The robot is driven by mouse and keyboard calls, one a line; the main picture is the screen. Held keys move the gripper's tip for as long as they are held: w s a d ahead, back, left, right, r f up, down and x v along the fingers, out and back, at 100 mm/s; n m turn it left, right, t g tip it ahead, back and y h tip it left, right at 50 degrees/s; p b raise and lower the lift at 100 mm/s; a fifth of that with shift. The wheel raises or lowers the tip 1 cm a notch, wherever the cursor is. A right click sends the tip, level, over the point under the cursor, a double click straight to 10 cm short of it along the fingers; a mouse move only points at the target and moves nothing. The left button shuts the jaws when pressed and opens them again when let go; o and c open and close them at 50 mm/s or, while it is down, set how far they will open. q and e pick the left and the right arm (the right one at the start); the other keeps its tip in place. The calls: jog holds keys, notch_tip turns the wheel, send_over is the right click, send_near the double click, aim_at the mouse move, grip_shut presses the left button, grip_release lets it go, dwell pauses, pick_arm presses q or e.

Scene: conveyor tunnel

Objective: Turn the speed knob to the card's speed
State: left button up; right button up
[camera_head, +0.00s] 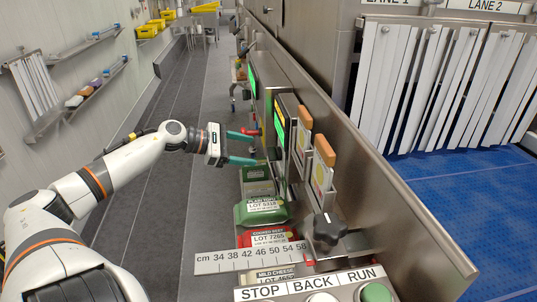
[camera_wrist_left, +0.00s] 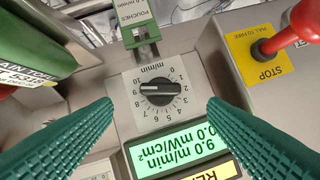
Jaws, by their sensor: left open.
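The speed knob (camera_wrist_left: 160,93) is a black knob on a pale dial plate marked in m/min from 0 to 10. Its pointer lies leftward in the left wrist view, at about the 9 mark. The lit green display (camera_wrist_left: 178,150) beside it reads 9.0 m/min, upside down. A green-edged card (camera_wrist_left: 137,22) headed POUCHES sits beyond the dial; its speed figure is too small to read surely. My left gripper (camera_head: 241,148) is open and empty, its teal fingers apart on either side of the knob in the wrist view, not touching it. My right gripper is not in view.
A red stop handle (camera_wrist_left: 292,30) on a yellow plate stands right of the knob. Green pouches (camera_head: 262,211) lie below the panel. Another black knob (camera_head: 328,229) and the STOP, BACK and RUN panel (camera_head: 310,282) are in front. The steel wall (camera_head: 400,215) bounds the right.

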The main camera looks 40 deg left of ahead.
aim_at(268, 153)
pick_arm(q)
jog(key=x, duration=0.4)
jog(key=shift+r, duration=0.1)
jog(key=shift+x, duration=1.5)
jog(key=c, duration=1)
jog(key=n, duration=0.1)
jog(key=n+g+h+b, duration=0.1)
jog(key=shift+w+a+n+h, duration=0.1)
jog(key=shift+a+n+h, duration=0.05)
jog(key=shift+n+h, duration=0.2)
jog(key=n+g+h, duration=0.1)
jog(key=n, duration=0.1)
jog(key=n+h+b, duration=0.1)
jog(key=n, duration=0.1)
jog(key=shift+w+a+n+g+h, duration=0.15)
jog(key=shift+n+g+h, duration=0.1)
jog(key=shift+g+h, duration=0.15)
